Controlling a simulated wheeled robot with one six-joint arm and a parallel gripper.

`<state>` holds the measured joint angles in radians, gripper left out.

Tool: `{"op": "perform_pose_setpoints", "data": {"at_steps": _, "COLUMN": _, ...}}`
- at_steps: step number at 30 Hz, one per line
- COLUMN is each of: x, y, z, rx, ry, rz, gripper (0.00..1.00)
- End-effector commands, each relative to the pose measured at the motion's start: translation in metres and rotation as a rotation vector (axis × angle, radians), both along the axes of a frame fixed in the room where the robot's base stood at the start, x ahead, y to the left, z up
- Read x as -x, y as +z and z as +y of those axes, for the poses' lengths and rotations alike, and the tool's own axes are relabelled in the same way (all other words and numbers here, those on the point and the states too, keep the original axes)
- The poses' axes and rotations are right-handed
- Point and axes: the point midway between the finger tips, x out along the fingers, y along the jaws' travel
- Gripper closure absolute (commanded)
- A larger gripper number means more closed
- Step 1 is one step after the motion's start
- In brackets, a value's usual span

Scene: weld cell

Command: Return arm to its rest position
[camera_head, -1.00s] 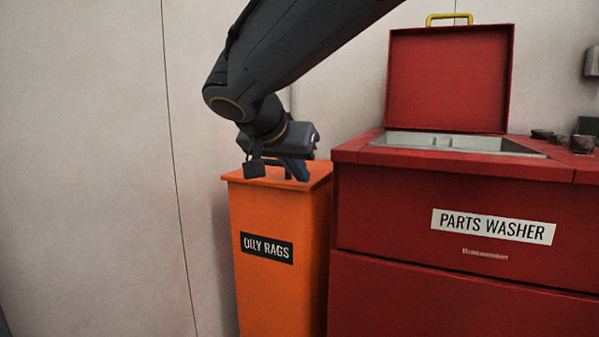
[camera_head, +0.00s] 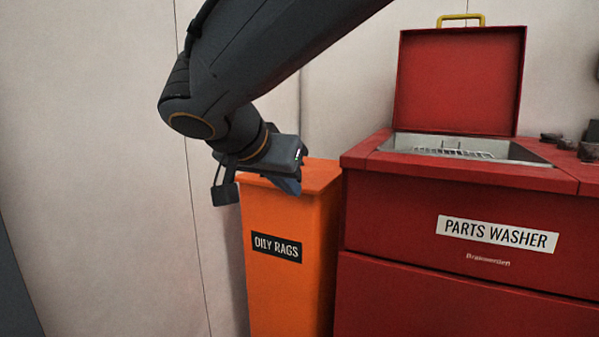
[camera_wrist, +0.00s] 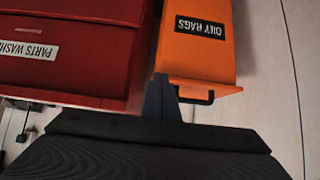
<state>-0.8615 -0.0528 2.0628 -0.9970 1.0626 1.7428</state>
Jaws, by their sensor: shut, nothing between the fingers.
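My gripper (camera_head: 287,184) hangs at the end of my dark arm, in front of the top of the orange oily rags bin (camera_head: 290,285) in the head view. Its fingers are shut with nothing held. The wrist view shows the fingers (camera_wrist: 161,100) as a dark shape at the middle, with the bin (camera_wrist: 200,55) beyond them, upside down. The bin's lid looks closed, and a dark handle (camera_wrist: 198,98) shows at its edge in the wrist view. I cannot tell whether the gripper touches the bin.
The red parts washer (camera_head: 400,225) stands right of the bin, its lid (camera_head: 460,80) raised over a metal basin (camera_head: 500,150). Small dark items (camera_head: 565,142) sit on its right side. A pale wall (camera_head: 90,150) lies behind; the left side looks open.

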Motion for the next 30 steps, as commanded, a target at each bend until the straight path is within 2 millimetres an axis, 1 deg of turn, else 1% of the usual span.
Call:
{"op": "perform_pose_setpoints", "data": {"at_steps": 2, "x": 0.005, "y": -0.005, "z": 0.000, "rx": 0.005, "ry": 0.006, "rz": 0.015, "gripper": 1.00}}
{"op": "perform_pose_setpoints", "data": {"at_steps": 4, "x": 0.012, "y": -0.016, "z": -0.003, "rx": 0.022, "ry": 0.025, "rz": 0.058, "gripper": 1.00}}
{"op": "perform_pose_setpoints", "data": {"at_steps": 5, "x": 0.016, "y": -0.023, "z": -0.006, "rx": 0.033, "ry": 0.039, "rz": 0.087, "gripper": 1.00}}
{"op": "perform_pose_setpoints", "data": {"at_steps": 8, "x": 0.038, "y": -0.056, "z": -0.015, "rx": 0.074, "ry": 0.114, "rz": 0.227, "gripper": 1.00}}
{"op": "perform_pose_setpoints", "data": {"at_steps": 9, "x": 0.050, "y": -0.072, "z": -0.019, "rx": 0.089, "ry": 0.157, "rz": 0.295, "gripper": 1.00}}
{"op": "perform_pose_setpoints", "data": {"at_steps": 11, "x": 0.070, "y": -0.096, "z": -0.025, "rx": 0.104, "ry": 0.227, "rz": 0.398, "gripper": 1.00}}
{"op": "perform_pose_setpoints", "data": {"at_steps": 12, "x": 0.083, "y": -0.111, "z": -0.028, "rx": 0.111, "ry": 0.276, "rz": 0.462, "gripper": 1.00}}
{"op": "perform_pose_setpoints", "data": {"at_steps": 14, "x": 0.103, "y": -0.130, "z": -0.031, "rx": 0.112, "ry": 0.354, "rz": 0.549, "gripper": 1.00}}
{"op": "perform_pose_setpoints", "data": {"at_steps": 15, "x": 0.117, "y": -0.143, "z": -0.033, "rx": 0.108, "ry": 0.406, "rz": 0.602, "gripper": 1.00}}
{"op": "perform_pose_setpoints", "data": {"at_steps": 18, "x": 0.148, "y": -0.169, "z": -0.035, "rx": 0.089, "ry": 0.537, "rz": 0.711, "gripper": 1.00}}
{"op": "perform_pose_setpoints", "data": {"at_steps": 21, "x": 0.174, "y": -0.188, "z": -0.036, "rx": 0.060, "ry": 0.652, "rz": 0.780, "gripper": 1.00}}
{"op": "perform_pose_setpoints", "data": {"at_steps": 24, "x": 0.194, "y": -0.201, "z": -0.035, "rx": 0.033, "ry": 0.744, "rz": 0.821, "gripper": 1.00}}
{"op": "perform_pose_setpoints", "data": {"at_steps": 30, "x": 0.224, "y": -0.219, "z": -0.034, "rx": -0.020, "ry": 0.891, "rz": 0.855, "gripper": 1.00}}
